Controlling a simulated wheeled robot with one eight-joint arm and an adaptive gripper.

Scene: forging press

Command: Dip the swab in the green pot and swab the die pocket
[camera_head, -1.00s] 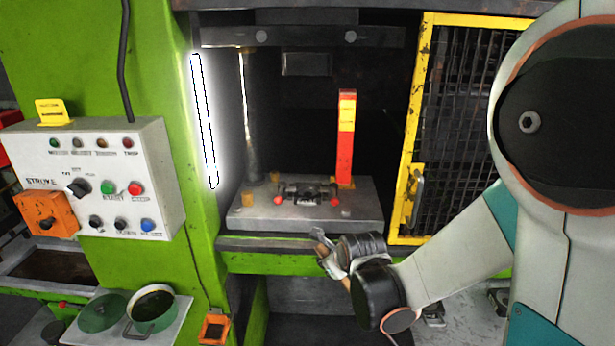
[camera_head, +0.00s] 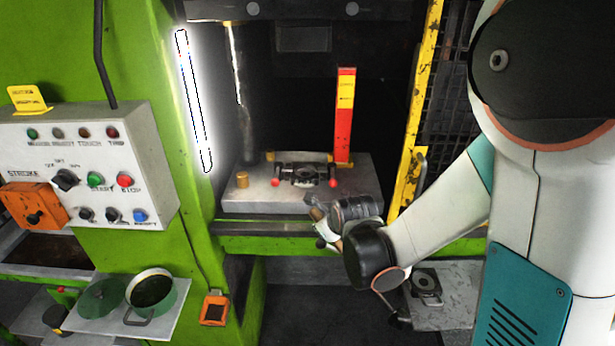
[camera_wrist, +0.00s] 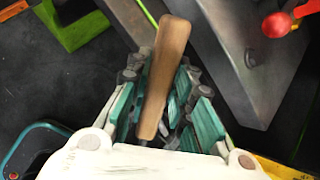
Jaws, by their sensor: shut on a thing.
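My gripper (camera_wrist: 160,105) is shut on the wooden handle of the swab (camera_wrist: 166,70) in the wrist view. The swab's head cannot be made out. In the head view my gripper (camera_head: 325,226) is in front of the press, just before the grey bed's front edge. The die (camera_head: 304,172) is small and dark and sits on the grey bed between two red knobs; its pocket is too small to make out. The green pot (camera_head: 168,301) stands open at the lower left, with dark contents, well away from my gripper.
A green lid (camera_head: 98,299) lies beside the pot on a pale shelf (camera_head: 160,327). A red and yellow post (camera_head: 344,115) stands behind the die. A yellow-framed mesh guard (camera_head: 424,110) bounds the opening's right. The control box (camera_head: 80,165) juts out at left.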

